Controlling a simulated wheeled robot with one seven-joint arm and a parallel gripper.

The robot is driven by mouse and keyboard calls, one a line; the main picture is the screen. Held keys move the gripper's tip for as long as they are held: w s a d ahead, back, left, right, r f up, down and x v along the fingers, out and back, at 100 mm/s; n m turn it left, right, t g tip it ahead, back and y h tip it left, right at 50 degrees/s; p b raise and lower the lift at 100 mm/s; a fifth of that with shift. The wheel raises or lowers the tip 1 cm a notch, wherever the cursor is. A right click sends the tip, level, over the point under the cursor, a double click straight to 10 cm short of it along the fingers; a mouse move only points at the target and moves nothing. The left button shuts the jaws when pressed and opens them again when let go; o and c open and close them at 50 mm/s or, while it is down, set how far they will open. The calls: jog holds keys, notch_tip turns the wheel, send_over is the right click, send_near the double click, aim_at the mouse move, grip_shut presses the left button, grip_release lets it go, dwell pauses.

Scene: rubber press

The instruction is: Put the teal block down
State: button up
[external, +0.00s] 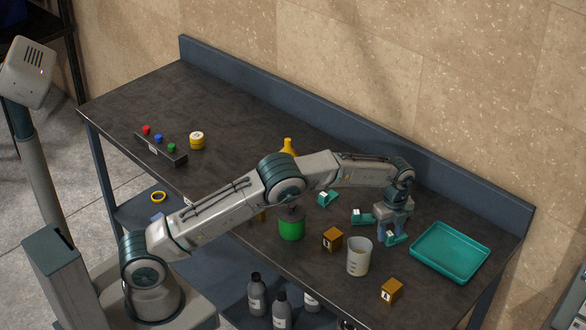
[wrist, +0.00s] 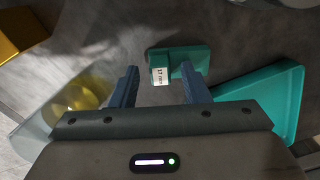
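Three small teal blocks with white labels show in the external view: one (external: 327,198) left of my gripper, one (external: 362,218) just left of it, and one (external: 398,240) right at my fingertips. My gripper (external: 392,230) points down, low over the table. In the wrist view, my gripper (wrist: 160,68) has its fingers wide apart. One teal block (wrist: 192,54) lies just past the fingertips, overlapped by the right finger and reaching beyond it. The block is not clamped between the fingers. Whether a finger touches it I cannot tell.
A teal tray (external: 450,252) lies right of my gripper. A clear beaker (external: 359,257), two brown cubes (external: 332,239) (external: 391,291) and a green can (external: 291,226) stand nearby. A button box (external: 160,149) and yellow jar (external: 197,140) are far left. The table's back left is clear.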

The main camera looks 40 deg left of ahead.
aim_at(390, 233)
notch_tip(390, 233, up, 12)
jog(key=b, duration=0.1)
jog(key=s+a+r+n, duration=0.55)
jog(key=a+r, duration=0.35)
jog(key=a, duration=0.2)
jog(key=s+a+r+n+t, duration=0.2)
jog(key=s+a+r+n, duration=0.2)
jog(key=s+a+n, duration=0.35)
jog(key=s+a+f+n, duration=0.2)
jog(key=s+a+n, duration=0.1)
jog(key=s, duration=0.5)
jog(key=s+a+f+n+t, duration=0.1)
jog(key=s+a+f+n, duration=0.1)
jog(key=s, duration=0.7)
jog(key=s+a+f+n, duration=0.2)
jog(key=s+a+n, duration=0.2)
jog(key=s, duration=0.5)
jog(key=shift+a+n, duration=0.3)
jog(key=shift+n, duration=0.1)
jog(key=shift+f, duration=0.15)
